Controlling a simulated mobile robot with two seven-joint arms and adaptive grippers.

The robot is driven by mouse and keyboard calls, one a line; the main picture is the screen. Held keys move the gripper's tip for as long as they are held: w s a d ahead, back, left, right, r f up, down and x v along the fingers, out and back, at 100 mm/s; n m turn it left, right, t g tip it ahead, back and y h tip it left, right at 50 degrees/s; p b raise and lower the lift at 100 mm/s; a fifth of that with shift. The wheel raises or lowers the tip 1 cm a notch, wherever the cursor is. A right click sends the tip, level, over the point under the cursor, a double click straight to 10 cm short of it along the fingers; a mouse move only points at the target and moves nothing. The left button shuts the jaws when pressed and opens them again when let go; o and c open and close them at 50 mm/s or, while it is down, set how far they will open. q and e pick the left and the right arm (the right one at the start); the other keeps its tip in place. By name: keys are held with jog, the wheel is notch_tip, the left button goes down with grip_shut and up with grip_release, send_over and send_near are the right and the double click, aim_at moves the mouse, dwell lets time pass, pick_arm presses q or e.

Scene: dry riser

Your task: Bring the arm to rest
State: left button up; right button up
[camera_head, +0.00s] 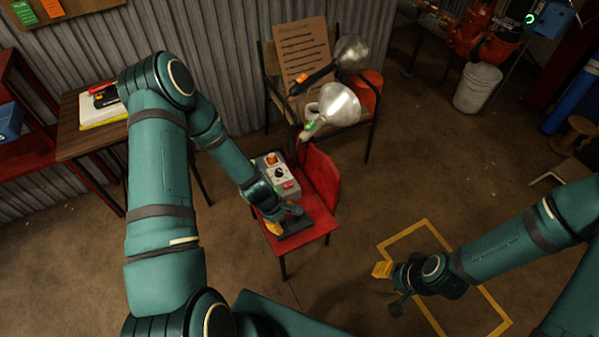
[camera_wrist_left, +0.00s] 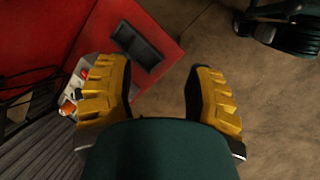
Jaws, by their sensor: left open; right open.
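My left gripper (camera_head: 274,227) is over the front edge of a red chair seat (camera_head: 312,208), its arm reaching in from the left. In the left wrist view, its yellow fingers (camera_wrist_left: 160,88) are wide apart with nothing between them, only bare floor and the seat edge below. A grey control box (camera_head: 278,172) with a dial and coloured buttons stands on the seat, partly hidden by a finger in the wrist view. A dark flat tray (camera_head: 296,226) lies on the seat beside the gripper. My right gripper (camera_head: 383,271) is open and empty above the floor.
A wooden chair (camera_head: 267,72) behind holds a brown printed sheet (camera_head: 302,50); lamps with metal shades (camera_head: 341,103) are near it. A wooden table (camera_head: 85,137) stands left. A white bucket (camera_head: 478,90) is at the back right. A yellow floor outline (camera_head: 404,234) surrounds clear floor.

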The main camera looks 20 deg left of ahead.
pick_arm(q)
jog(key=s+d+r+m, duration=0.3)
jog(key=s+d+m, duration=0.1)
jog(key=d+m, duration=0.2)
jog(key=s+d+r+m, duration=0.3)
jog(key=s+d+m, duration=0.2)
jog(key=m, duration=0.3)
jog(key=shift+s+d+r+m+h, duration=0.15)
jog(key=shift+d+r+m+h, duration=0.2)
jog(key=shift+d, duration=0.5)
pick_arm(e)
jog(key=shift+s, duration=0.45)
